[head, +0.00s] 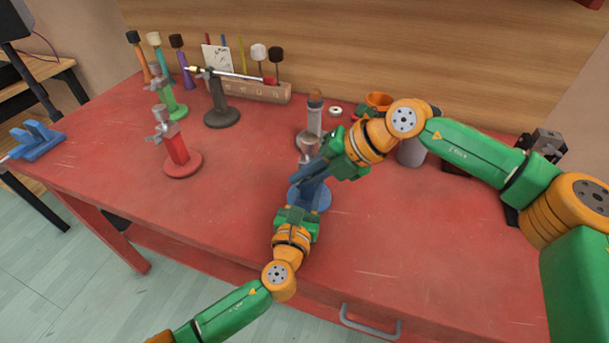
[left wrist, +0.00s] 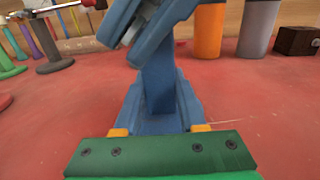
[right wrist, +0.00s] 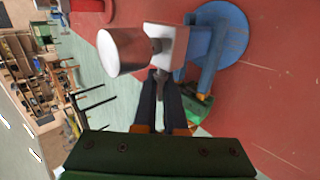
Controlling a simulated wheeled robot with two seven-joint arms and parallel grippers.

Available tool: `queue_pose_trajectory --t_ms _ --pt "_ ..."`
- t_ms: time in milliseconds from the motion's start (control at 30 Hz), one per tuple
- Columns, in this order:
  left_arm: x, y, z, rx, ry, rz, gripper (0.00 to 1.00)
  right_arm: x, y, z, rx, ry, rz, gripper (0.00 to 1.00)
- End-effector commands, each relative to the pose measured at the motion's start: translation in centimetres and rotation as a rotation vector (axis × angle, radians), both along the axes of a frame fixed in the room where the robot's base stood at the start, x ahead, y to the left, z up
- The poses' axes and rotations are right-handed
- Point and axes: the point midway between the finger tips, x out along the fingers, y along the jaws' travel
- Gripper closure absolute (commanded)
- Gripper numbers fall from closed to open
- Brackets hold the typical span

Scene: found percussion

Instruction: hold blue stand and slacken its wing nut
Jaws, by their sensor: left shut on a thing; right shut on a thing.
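The blue stand (head: 322,197) is upright near the middle front of the red table, with a round base and a pale metal clamp head on top. My left gripper (head: 299,195) comes in low from the front and is shut on the stand's blue post (left wrist: 157,85). My right gripper (head: 314,172) comes in from the right at the clamp head. In the right wrist view its dark fingertips (right wrist: 161,82) are shut on the small wing nut, which they mostly hide, beside the pale clamp block (right wrist: 168,45) and silver cylinder (right wrist: 122,52).
A red stand (head: 180,160) and a green stand (head: 170,100) are on the left. A dark stand (head: 222,115) holds a rod. A rack of mallets (head: 262,92) is at the back. Cylinders stand behind the blue stand. The left front of the table (head: 215,205) is clear.

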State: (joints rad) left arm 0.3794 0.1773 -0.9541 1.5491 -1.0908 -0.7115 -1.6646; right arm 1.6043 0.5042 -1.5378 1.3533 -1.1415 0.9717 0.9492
Motion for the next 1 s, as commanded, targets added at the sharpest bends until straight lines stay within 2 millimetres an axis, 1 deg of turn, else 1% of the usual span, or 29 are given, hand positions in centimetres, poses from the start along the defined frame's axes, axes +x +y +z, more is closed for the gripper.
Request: queue_pose_trajectory --t_ms 200,500,1000 --pt "0.00 -0.03 0.00 0.000 0.000 -0.001 1.00 -0.10 0.13 -0.08 -0.151 0.035 0.004 1.00" --pt "-0.01 -0.06 0.02 -0.001 -0.001 -0.002 1.00 -0.11 0.06 -0.16 -0.278 0.066 0.002 1.00" --pt "0.00 -0.06 0.03 -0.001 -0.001 -0.002 1.00 -0.18 0.03 -0.17 -0.318 0.076 0.002 1.00"
